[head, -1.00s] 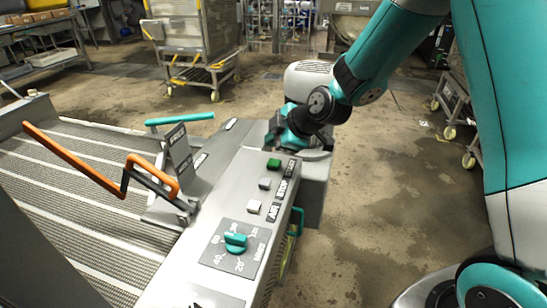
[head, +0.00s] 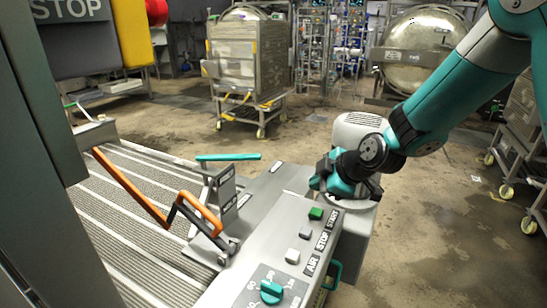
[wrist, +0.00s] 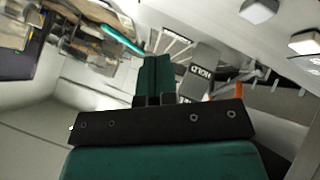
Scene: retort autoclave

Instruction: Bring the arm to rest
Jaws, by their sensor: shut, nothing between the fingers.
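My gripper (head: 322,182) is at the end of my teal arm, close to the far end of the grey control panel (head: 262,235), near the green START button (head: 316,213). In the wrist view my gripper (wrist: 154,62) shows its teal fingers together with nothing held. A dark plate labelled HOLD (wrist: 200,72) stands past the fingers in that view. Whether the fingers touch the panel cannot be told.
An orange crank handle (head: 135,188) and a teal lever (head: 228,157) rise beside the panel over the ribbed conveyor (head: 120,240). A teal knob (head: 271,291) sits on the panel's near part. A loaded cart (head: 245,65) stands behind. Wet floor on the right is open.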

